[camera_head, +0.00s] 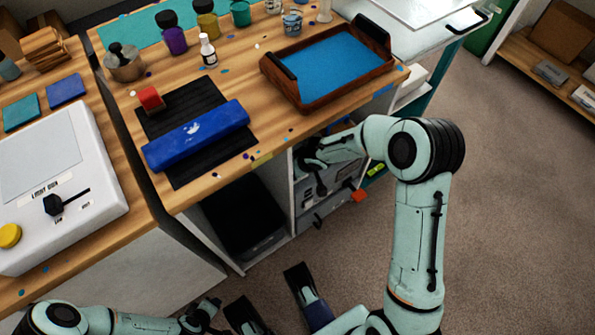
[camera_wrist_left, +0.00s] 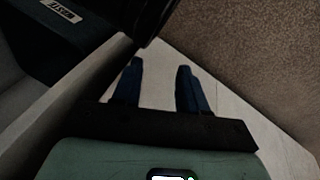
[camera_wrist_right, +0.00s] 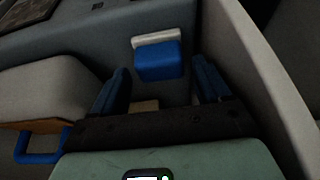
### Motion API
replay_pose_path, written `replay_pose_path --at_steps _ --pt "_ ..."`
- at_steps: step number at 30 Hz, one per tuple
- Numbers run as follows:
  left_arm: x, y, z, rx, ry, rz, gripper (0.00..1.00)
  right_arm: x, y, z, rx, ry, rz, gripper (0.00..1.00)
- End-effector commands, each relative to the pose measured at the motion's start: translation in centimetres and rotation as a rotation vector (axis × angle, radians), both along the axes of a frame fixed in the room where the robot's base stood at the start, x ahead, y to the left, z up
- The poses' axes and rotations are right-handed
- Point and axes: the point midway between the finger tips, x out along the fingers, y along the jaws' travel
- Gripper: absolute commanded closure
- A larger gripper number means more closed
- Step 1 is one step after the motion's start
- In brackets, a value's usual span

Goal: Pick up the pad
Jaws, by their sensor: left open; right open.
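A blue block with a pale strip along its top (camera_wrist_right: 158,62), which may be the pad, shows in the right wrist view against a grey surface. My right gripper (camera_wrist_right: 162,72) is open, with the block ahead between its fingertips. The fingers are not closed on it, and the distance is hard to judge. In the head view my right arm reaches down to the shelves under the workbench, and the fingers there are hard to make out.
The workbench (camera_head: 285,130) holds a blue roll (camera_head: 197,135) on a black mat and a wooden tray (camera_head: 330,65). A bin labelled WASTE (camera_wrist_left: 60,12) stands beside my left gripper. A pale wall is close to the right of my right gripper (camera_wrist_right: 255,70). Carpet is clear at right.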

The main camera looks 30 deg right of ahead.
Motion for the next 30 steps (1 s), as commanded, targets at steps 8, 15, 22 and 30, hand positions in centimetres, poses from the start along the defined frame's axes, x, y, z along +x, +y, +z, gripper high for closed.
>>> replay_pose_path --at_steps 8,15,22,30 --pt "-2.0 0.5 -2.4 0.0 0.07 0.007 0.57 1.2 0.1 -3.1 0.0 0.0 0.0 0.23" --pt "-2.1 0.5 -2.3 -0.001 0.072 0.007 0.57 1.2 0.1 -3.1 0.0 -0.001 0.001 0.3" --pt "-2.0 0.5 -2.3 -0.001 0.071 0.007 0.57 1.2 0.1 -3.1 0.001 -0.001 0.001 0.66" --pt "-1.9 0.5 -2.1 0.0 0.065 0.007 0.57 1.2 0.2 -2.9 0.0 -0.001 0.0 0.66"
